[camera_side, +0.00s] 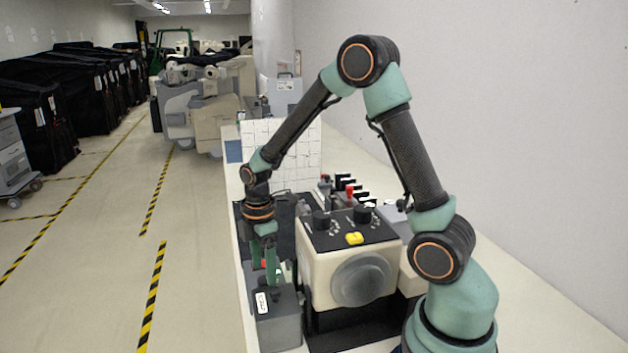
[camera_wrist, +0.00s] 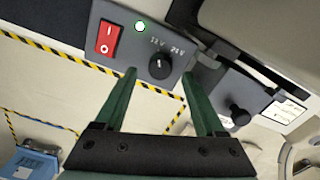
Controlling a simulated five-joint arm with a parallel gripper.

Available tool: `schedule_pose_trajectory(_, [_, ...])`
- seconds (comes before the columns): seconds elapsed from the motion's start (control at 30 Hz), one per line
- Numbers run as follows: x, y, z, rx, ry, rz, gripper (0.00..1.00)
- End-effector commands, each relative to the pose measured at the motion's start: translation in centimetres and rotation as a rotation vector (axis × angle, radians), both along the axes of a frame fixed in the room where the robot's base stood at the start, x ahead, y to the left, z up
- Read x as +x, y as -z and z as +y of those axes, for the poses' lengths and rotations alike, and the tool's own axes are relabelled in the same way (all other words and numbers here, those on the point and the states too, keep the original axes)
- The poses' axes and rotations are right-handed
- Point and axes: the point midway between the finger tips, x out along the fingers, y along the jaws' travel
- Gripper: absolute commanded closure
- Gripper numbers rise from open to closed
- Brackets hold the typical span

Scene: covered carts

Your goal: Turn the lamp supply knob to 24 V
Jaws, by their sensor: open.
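The grey lamp supply box (camera_side: 278,330) stands at the near left of the bench in the side view. In the wrist view its panel (camera_wrist: 130,60) carries a red rocker switch (camera_wrist: 108,37), a lit round indicator (camera_wrist: 140,27) and a black knob (camera_wrist: 160,66). The labels 12 V and 24 V are printed above the knob. The knob's small white mark seems to point up toward 12 V. My gripper (camera_wrist: 160,74) is open, with one green finger on each side of the knob. In the side view my gripper (camera_side: 271,280) points down over the box. Contact with the knob cannot be told.
A cream lamp housing (camera_side: 330,275) with black knobs and a yellow button (camera_side: 354,238) stands right beside the box. A black knob (camera_wrist: 239,115) on another dark part lies right of my fingers. Floor with striped tape (camera_side: 150,310) is left of the bench.

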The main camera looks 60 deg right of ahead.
Motion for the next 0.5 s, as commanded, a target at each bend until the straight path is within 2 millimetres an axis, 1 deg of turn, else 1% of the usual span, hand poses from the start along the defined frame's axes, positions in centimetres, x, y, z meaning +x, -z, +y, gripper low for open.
schedule_pose_trajectory(0.03, [-0.1,0.8,0.0,0.001,0.0,0.004,0.28])
schedule_pose_trajectory(0.2, [0.0,2.4,0.0,0.0,0.0,0.001,0.28])
schedule_pose_trajectory(0.33, [0.0,2.9,0.0,0.0,0.001,0.0,0.28])
schedule_pose_trajectory(0.5, [0.0,2.9,0.0,0.0,0.001,-0.001,0.28])
